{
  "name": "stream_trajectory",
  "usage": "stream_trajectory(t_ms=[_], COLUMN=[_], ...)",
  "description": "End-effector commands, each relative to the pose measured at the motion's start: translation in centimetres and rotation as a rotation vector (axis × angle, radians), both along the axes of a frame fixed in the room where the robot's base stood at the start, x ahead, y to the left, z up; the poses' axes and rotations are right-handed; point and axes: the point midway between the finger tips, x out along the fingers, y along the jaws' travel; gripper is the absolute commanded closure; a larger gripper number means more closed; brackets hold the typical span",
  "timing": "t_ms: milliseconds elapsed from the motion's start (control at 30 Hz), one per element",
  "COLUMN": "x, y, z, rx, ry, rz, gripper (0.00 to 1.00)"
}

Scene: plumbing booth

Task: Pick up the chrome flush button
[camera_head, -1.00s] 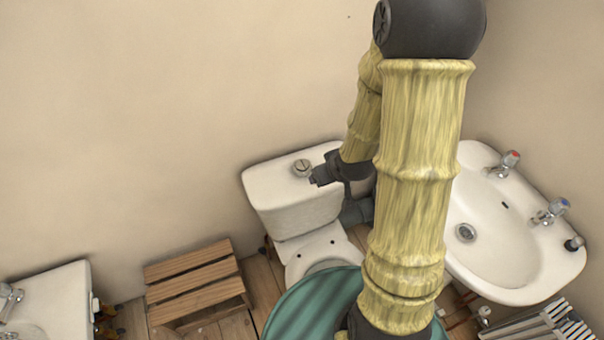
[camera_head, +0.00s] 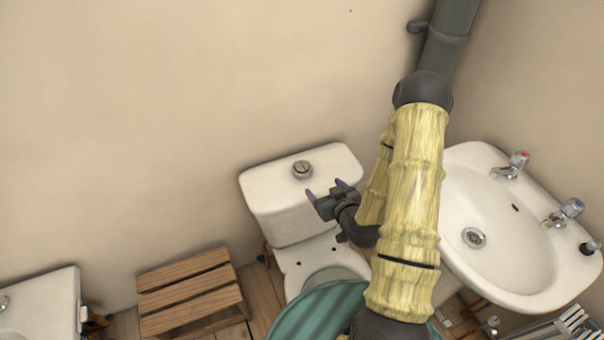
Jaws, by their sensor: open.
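The chrome flush button (camera_head: 302,169) is a small round knob on top of the white toilet cistern (camera_head: 280,212), near the middle of its lid. My gripper (camera_head: 325,188) is dark with two separate fingers, and it is open and empty. It is in front of the cistern's lid, just below and to the right of the button in the picture. The fingers point up and left. A gap shows between the nearer finger and the button. The height of the fingers over the lid is hard to tell.
A white washbasin (camera_head: 490,240) with two taps stands on the right. A slatted wooden stool (camera_head: 192,295) is on the floor to the left of the toilet. Another white basin (camera_head: 45,305) is at the lower left. The wall rises behind the cistern.

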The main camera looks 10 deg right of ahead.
Motion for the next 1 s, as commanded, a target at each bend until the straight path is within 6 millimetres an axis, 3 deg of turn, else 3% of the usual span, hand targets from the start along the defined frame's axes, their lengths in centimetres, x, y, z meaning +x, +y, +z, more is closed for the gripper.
stream_trajectory(t_ms=[267,567,1000], x=[0.3,2.4,3.7], y=[0.1,0.5,0.7], z=[-0.2,-1.4,-1.9], rx=[-0.001,-0.003,0.0], ry=[0.0,-0.002,-0.002], rz=[0.002,0.001,0.004], gripper=[0.24,0.24,0.24])
